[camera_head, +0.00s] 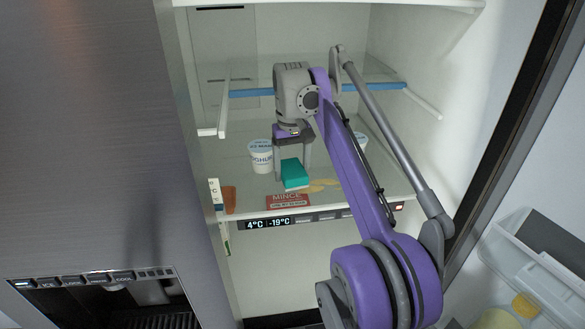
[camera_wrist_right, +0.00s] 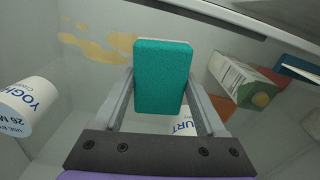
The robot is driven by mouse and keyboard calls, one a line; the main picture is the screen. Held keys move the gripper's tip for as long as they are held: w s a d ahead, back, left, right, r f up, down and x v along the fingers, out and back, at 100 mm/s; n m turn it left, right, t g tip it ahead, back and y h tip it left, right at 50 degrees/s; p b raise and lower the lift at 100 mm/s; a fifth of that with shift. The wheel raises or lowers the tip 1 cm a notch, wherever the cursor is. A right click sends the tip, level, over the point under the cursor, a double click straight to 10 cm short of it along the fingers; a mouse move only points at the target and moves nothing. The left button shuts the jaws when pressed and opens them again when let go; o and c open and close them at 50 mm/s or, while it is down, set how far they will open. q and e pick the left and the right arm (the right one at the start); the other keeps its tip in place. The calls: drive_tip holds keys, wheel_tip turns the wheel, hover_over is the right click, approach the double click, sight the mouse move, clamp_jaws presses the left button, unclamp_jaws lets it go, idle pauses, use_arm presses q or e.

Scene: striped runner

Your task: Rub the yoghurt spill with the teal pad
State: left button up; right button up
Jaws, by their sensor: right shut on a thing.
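My right gripper (camera_head: 292,160) is inside the fridge, pointing down over the shelf, and is shut on the teal pad (camera_head: 294,176). In the right wrist view the teal pad (camera_wrist_right: 162,78) sits between the two fingers. The yoghurt spill (camera_head: 322,186) is a pale yellow smear with several patches on the shelf, just right of the pad; my arm may hide part of it. The spill also shows in the right wrist view (camera_wrist_right: 95,48), to the left of the pad. I cannot tell whether the pad touches the shelf. My left gripper is not in view.
A yoghurt pot (camera_head: 260,158) stands left of the gripper, and another pot (camera_head: 361,141) is partly behind my arm. A red mince pack (camera_head: 288,202) lies at the shelf's front. An orange item (camera_head: 229,199) and a carton (camera_head: 215,194) are at the left. A glass shelf (camera_head: 262,70) is above.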

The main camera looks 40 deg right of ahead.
drive_tip(key=shift+s, duration=0.15)
drive_tip(key=shift+f+b, duration=0.4)
drive_tip(key=shift+f, duration=0.6)
idle(0.4)
